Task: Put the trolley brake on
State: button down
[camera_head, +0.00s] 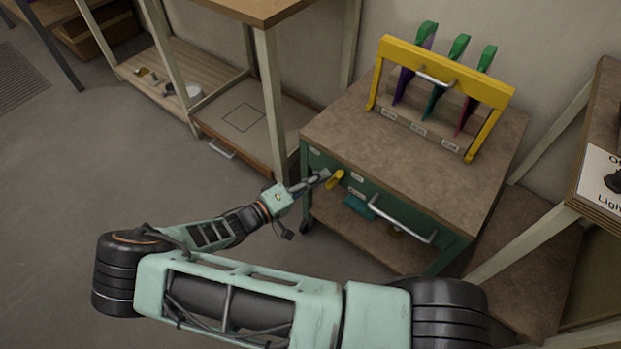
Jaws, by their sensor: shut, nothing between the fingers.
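The trolley (400,140) has a brown top, a green front with a drawer handle, and a lower shelf. A small yellow lever (335,179), which looks like the brake, sits at the left of its green front and is tilted. My gripper (322,176) is shut and empty, with its tips right beside the yellow lever. I cannot tell whether they touch it. The small labels near the lever are too small to read. One dark wheel (306,224) shows at the trolley's lower left.
A yellow rack (447,72) with several coloured panels stands on the trolley top. A wooden shelf unit (246,112) is at the left. A bench with a switch label (600,180) is at the right. Open floor (60,190) lies on the left.

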jog(key=s+a+r, duration=0.2)
jog(key=s+a, duration=0.2)
jog(key=a, duration=0.6)
jog(key=shift+a, duration=0.25)
jog(key=shift+r, duration=0.15)
